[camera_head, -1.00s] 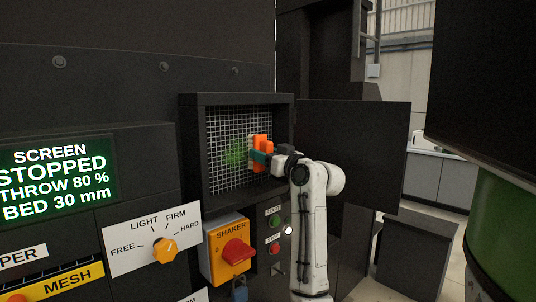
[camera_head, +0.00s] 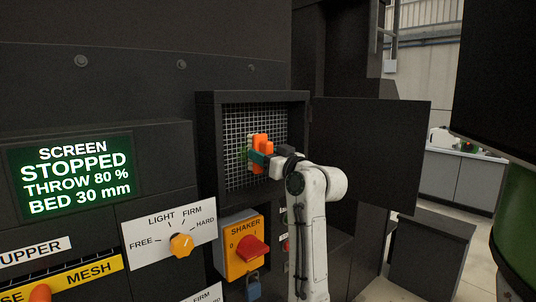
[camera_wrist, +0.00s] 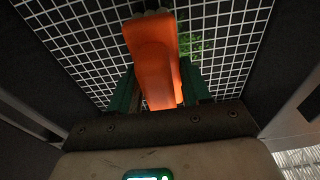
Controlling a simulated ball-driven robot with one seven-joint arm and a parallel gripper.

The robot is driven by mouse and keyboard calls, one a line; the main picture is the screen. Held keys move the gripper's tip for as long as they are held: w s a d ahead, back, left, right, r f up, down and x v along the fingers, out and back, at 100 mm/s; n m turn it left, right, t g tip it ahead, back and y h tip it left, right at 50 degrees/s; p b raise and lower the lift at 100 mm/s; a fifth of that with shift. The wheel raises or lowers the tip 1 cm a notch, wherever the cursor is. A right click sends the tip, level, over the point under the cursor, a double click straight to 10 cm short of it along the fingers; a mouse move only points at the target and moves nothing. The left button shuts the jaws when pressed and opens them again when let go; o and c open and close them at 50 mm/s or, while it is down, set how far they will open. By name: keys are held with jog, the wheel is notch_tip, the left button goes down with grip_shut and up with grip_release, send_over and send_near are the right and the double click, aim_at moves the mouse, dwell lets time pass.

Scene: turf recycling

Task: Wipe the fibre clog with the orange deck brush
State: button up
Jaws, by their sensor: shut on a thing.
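The orange deck brush (camera_head: 258,141) is in front of the white wire mesh (camera_head: 236,175) inside the dark open housing. My gripper (camera_head: 264,158) is shut on the brush, its teal fingers on either side of it in the wrist view (camera_wrist: 158,92). The brush's orange body (camera_wrist: 150,55) hides most of its head, so I cannot tell whether the bristles touch the mesh. The fibre clog shows as a small green patch (camera_wrist: 194,45) on the mesh, right of the brush in the wrist view. In the head view only a little green shows at the brush's left side.
The housing's frame (camera_head: 208,150) surrounds the mesh closely. Its dark door (camera_head: 370,150) stands open to the right. Below are the yellow shaker switch (camera_head: 243,246) with a blue padlock (camera_head: 253,287) and a dial panel (camera_head: 168,232). The screen (camera_head: 76,173) reads STOPPED.

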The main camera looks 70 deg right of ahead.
jog(key=shift+w+a, duration=0.4)
jog(key=shift+a, duration=0.35)
jog(key=shift+w+a, duration=0.4)
jog(key=shift+a, duration=0.3)
jog(key=shift+w+a+p, duration=0.3)
jog(key=shift+w+a, duration=0.2)
jog(key=shift+a, duration=0.2)
jog(key=shift+w+a+p, duration=0.25)
jog(key=shift+w+a, duration=0.2)
jog(key=shift+a, duration=0.25)
jog(key=shift+r+p, duration=0.9)
jog(key=shift+r, duration=0.2)
jog(key=shift+s+d, duration=0.45)
jog(key=shift+d, duration=0.35)
jog(key=shift+s+d, duration=0.45)
jog(key=shift+d, duration=0.3)
jog(key=shift+s+d+f+b, duration=0.1)
jog(key=shift+s+d, duration=0.8)
jog(key=shift+d, duration=0.55)
jog(key=shift+s+d+r+b, duration=0.1)
jog(key=shift+s+d, duration=0.85)
jog(key=shift+d, duration=0.5)
jog(key=shift+s+d+f+b, duration=0.1)
jog(key=shift+s+d, duration=0.8)
jog(key=shift+d, duration=0.55)
jog(key=shift+s, duration=0.1)
jog(key=shift+r+v, duration=0.15)
jog(key=shift+v, duration=1.3)
jog(key=shift+r+v, duration=0.2)
jog(key=shift+v, duration=1.25)
